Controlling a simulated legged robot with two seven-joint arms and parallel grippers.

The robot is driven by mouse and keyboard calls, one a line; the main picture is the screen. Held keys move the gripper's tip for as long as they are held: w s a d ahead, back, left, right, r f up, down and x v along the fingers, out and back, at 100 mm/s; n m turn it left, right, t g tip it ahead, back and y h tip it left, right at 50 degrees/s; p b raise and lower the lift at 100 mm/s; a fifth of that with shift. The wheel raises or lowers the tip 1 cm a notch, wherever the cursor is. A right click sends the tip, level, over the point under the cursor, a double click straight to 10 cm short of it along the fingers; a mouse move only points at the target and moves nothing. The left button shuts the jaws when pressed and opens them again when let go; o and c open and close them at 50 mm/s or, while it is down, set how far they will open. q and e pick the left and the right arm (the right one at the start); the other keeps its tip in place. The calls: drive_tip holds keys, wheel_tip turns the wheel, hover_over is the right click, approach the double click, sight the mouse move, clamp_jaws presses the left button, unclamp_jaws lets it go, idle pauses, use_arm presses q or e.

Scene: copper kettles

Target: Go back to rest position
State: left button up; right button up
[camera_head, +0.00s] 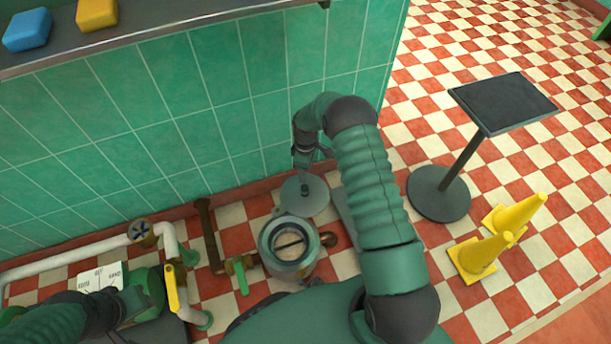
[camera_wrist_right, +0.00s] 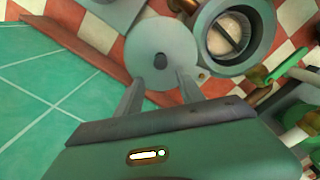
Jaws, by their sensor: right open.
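My right arm reaches up from the bottom of the head view and bends down, with its right gripper (camera_head: 304,186) over a round grey lid (camera_head: 316,199). In the right wrist view my right gripper (camera_wrist_right: 160,79) is open, its two fingers apart over the near part of the lid (camera_wrist_right: 153,48). The lid's dark knob shows between the fingers; I cannot tell whether they touch it. Part of my left arm shows at the lower left of the head view, but its gripper does not show clearly.
An open round grey vessel (camera_head: 289,246) stands beside the lid, also in the wrist view (camera_wrist_right: 234,33). Pipes (camera_head: 80,252) with a yellow handle (camera_head: 172,288) and green handle (camera_head: 241,277) are at left. A shelf (camera_head: 160,28) runs above.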

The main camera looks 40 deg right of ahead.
drive_tip(key=shift+r+p, duration=0.35)
drive_tip(key=shift+r, duration=1.2)
